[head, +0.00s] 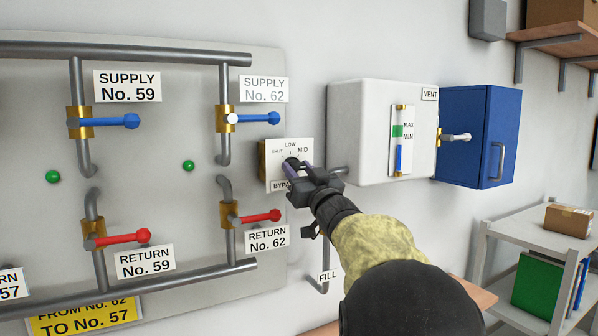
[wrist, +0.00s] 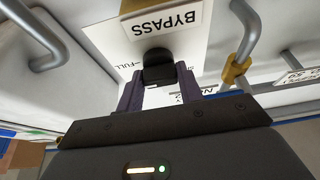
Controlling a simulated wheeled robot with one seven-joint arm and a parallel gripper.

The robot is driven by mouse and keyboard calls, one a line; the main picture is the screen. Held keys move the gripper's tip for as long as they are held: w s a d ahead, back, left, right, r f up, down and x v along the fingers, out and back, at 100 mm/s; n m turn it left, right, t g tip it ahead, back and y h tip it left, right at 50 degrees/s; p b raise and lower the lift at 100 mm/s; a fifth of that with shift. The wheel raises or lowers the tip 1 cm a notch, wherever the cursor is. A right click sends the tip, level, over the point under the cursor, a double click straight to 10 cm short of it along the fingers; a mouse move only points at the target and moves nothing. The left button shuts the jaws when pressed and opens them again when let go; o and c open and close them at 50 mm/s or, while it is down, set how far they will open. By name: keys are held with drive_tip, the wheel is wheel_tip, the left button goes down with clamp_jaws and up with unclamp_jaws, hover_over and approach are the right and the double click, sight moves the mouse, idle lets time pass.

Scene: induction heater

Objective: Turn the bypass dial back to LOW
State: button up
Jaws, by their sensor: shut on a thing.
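The bypass dial is a black knob (wrist: 157,66) on a white plate (head: 304,148) marked SHUT, LOW and MID in the head view. The wrist view shows the plate upside down, with BYPASS and FULL readable. My gripper (head: 292,168) reaches the plate from the lower right. In the wrist view its two purple fingers (wrist: 158,92) stand on either side of the knob and are shut on it. The gripper and fingers hide part of the plate and its lettering. I cannot tell which mark the knob points to.
Left of the plate are supply valves with blue handles (head: 262,118) and return valves with red handles (head: 262,216). A white tank (head: 365,130) with a level gauge is close on the right, beside a blue cabinet (head: 480,135). A FILL pipe (head: 312,270) hangs below.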

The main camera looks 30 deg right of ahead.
drive_tip(key=shift+d+f+n+y+b, duration=0.15)
drive_tip(key=shift+n+y+b, duration=0.2)
drive_tip(key=shift+n, duration=0.25)
drive_tip(key=n+y, duration=0.1)
drive_tip(key=n, duration=0.2)
drive_tip(key=n+g+y+b, duration=0.1)
drive_tip(key=n+y, duration=0.1)
drive_tip(key=n, duration=0.1)
drive_tip(key=n+g+y, duration=0.1)
drive_tip(key=n, duration=0.3)
drive_tip(key=shift+d+y+b, duration=0.1)
drive_tip(key=shift+y+b, duration=0.25)
drive_tip(key=shift+b, duration=0.05)
drive_tip(key=n, duration=0.2)
drive_tip(key=n+g+y, duration=0.1)
drive_tip(key=n, duration=0.1)
drive_tip(key=n+g, duration=0.1)
drive_tip(key=n, duration=0.1)
drive_tip(key=shift+r+n, duration=0.25)
drive_tip(key=shift+n, duration=0.05)
drive_tip(key=n+g+p, duration=0.1)
drive_tip(key=n+g, duration=0.1)
drive_tip(key=n, duration=0.2)
drive_tip(key=shift+d+n, duration=0.1)
drive_tip(key=shift+n, duration=0.2)
drive_tip(key=o, duration=1)
drive_tip(key=shift+r, duration=0.1)
